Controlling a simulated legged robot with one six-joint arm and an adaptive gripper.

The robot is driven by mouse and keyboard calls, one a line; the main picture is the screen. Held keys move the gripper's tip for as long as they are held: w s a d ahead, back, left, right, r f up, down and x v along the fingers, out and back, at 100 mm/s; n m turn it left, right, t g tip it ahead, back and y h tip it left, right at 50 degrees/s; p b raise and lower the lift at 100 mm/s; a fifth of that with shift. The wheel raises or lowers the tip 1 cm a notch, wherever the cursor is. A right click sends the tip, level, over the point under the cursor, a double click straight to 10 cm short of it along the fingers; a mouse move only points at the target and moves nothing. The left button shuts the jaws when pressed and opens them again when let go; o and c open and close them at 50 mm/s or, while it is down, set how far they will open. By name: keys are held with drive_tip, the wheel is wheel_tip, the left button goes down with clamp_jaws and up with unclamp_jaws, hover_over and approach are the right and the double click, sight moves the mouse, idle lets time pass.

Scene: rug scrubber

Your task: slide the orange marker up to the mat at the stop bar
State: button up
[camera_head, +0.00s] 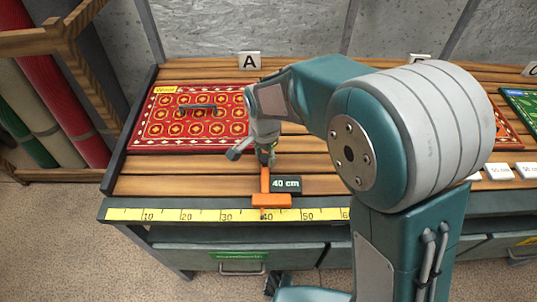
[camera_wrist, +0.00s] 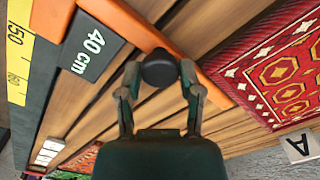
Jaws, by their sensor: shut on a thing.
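The orange marker (camera_head: 271,200) has its base at the yellow ruler, near 40, and a narrow arm running back across the slats. My gripper (camera_head: 266,158) is over that arm. In the wrist view, my gripper (camera_wrist: 160,72) is shut on a round black knob at the marker's orange bar (camera_wrist: 120,22). A red patterned mat (camera_head: 152,133) lies left of the marker, beside the dark stop bar (camera_head: 122,145) at the table's left end. In the wrist view the bar's end is close to the mat (camera_wrist: 280,75); I cannot tell whether they touch.
A dark "40 cm" plate (camera_head: 286,184) sits right of the marker's arm. The yellow ruler (camera_head: 190,215) runs along the front edge. A dark handled object (camera_head: 197,107) lies on the mat. An "A" sign (camera_head: 249,61) stands behind. White tiles (camera_head: 498,171) lie at the right.

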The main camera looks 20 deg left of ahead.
drive_tip(key=o, duration=0.9)
drive_tip(key=shift+a+f, duration=0.1)
drive_tip(key=shift+a, duration=0.05)
drive_tip(key=shift+o, duration=0.2)
wheel_tip(320, 180, up, 12)
drive_tip(key=shift+w, duration=0.1)
drive_tip(key=s+d+r+n+t+y, duration=0.15)
drive_tip(key=d+r, duration=0.25)
drive_tip(key=d, duration=0.5)
drive_tip(key=s+d+r+n+t+h, duration=0.1)
drive_tip(key=s+d+r, duration=0.2)
drive_tip(key=d, duration=0.5)
drive_tip(key=s+d+n+t, duration=0.3)
drive_tip(key=s+d, duration=0.7)
drive_tip(key=d, duration=0.2)
drive_tip(key=shift+f, duration=0.4)
